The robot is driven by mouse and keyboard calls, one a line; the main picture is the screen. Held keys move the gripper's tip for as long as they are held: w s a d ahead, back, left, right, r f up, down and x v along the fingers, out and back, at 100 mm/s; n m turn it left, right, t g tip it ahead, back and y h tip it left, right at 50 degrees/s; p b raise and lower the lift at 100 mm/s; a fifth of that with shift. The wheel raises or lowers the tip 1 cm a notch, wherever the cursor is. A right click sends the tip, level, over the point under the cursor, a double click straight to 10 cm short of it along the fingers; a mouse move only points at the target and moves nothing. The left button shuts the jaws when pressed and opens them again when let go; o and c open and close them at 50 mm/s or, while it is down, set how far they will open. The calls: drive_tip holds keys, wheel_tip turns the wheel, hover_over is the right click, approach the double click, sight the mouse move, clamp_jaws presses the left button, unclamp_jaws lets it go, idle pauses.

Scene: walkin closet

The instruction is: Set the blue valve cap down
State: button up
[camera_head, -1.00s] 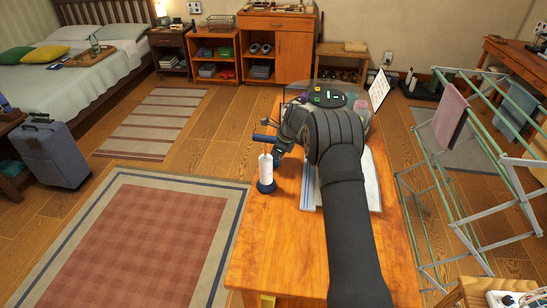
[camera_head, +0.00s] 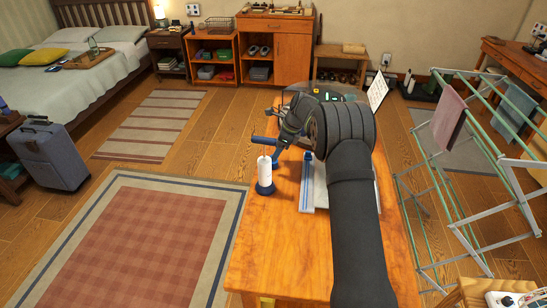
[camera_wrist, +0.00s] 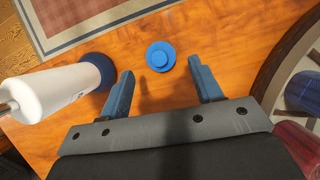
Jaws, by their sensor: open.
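The blue valve cap (camera_wrist: 161,55) is a small round blue disc with a raised centre. In the wrist view it rests on the orange wooden table (camera_wrist: 165,110), just beyond and between my fingertips, with a gap on both sides. My gripper (camera_wrist: 161,68) is open, its two blue fingers spread and nothing held between them. In the head view my gripper (camera_head: 282,144) is low over the table behind the white cylinder, and I cannot make out the cap there.
A white cylinder with a blue base (camera_head: 265,172) stands close by; it also shows left of my fingers in the wrist view (camera_wrist: 45,94). A round wooden rim (camera_wrist: 275,75) is at right. A pale board with a blue strip (camera_head: 307,183) lies beside my arm. The table front is clear.

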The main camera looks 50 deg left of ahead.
drive_tip(key=v, duration=0.6)
drive_tip(key=shift+r, duration=0.2)
drive_tip(key=shift+f, duration=0.15)
drive_tip(key=x, duration=1.1)
drive_tip(key=shift+s+f, duration=0.1)
drive_tip(key=shift+f, duration=0.15)
drive_tip(key=shift+a, duration=0.15)
drive_tip(key=shift+r, duration=1.6)
drive_tip(key=shift+f, duration=0.15)
